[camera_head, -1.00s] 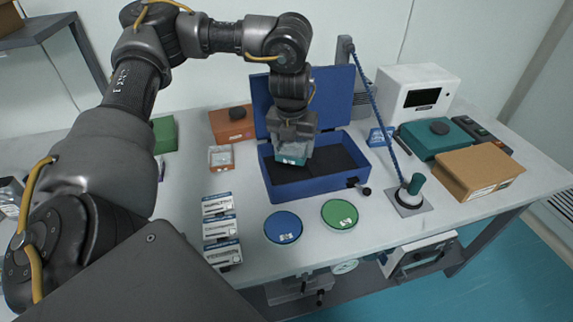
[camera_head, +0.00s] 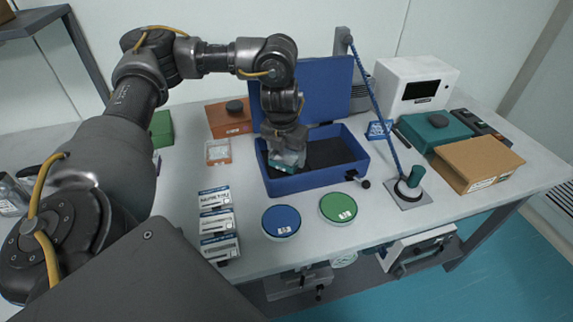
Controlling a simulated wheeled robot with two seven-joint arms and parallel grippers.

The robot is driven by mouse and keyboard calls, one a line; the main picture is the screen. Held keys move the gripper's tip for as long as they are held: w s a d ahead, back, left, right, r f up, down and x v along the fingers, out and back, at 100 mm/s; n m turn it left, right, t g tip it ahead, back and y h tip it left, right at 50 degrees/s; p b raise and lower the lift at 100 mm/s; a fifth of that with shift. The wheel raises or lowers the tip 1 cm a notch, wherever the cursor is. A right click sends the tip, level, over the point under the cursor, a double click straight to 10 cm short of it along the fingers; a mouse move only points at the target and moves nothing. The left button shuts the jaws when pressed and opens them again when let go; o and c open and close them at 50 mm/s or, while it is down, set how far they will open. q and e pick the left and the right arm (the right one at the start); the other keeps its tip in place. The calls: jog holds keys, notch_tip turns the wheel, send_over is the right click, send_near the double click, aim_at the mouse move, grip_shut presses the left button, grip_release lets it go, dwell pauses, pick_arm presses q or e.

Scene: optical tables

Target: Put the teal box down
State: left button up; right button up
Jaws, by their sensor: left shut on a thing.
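The small teal box (camera_head: 282,167) is in the jaws of my left gripper (camera_head: 287,152), which is shut on it. The gripper points down into the left part of the open blue case (camera_head: 325,177). The teal box is near the case's front left wall, and its upper part is hidden by the fingers. I cannot tell whether its underside touches the dark lining (camera_head: 333,152). My right gripper is not in view.
The case's raised lid (camera_head: 325,90) stands behind the gripper. A blue disc (camera_head: 281,222) and a green disc (camera_head: 338,207) lie in front. White labelled boxes (camera_head: 217,222) stand left. A larger teal case (camera_head: 432,135) and a cardboard box (camera_head: 478,160) are right.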

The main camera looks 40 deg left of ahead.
pick_arm(q)
notch_tip(320, 180, down, 4)
jog(key=shift+r+b, duration=0.15)
jog(key=shift+b, duration=0.15)
jog(key=shift+f, duration=0.2)
jog(key=shift+r, duration=0.1)
jog(key=o, duration=0.8)
jog(key=shift+f, duration=0.2)
jog(key=shift+r, duration=0.1)
jog(key=r, duration=0.4)
jog(key=s+r+p, duration=0.1)
jog(key=r, duration=0.3)
jog(key=s+r+p, duration=0.1)
jog(key=r, duration=0.3)
jog(key=shift+d, duration=0.2)
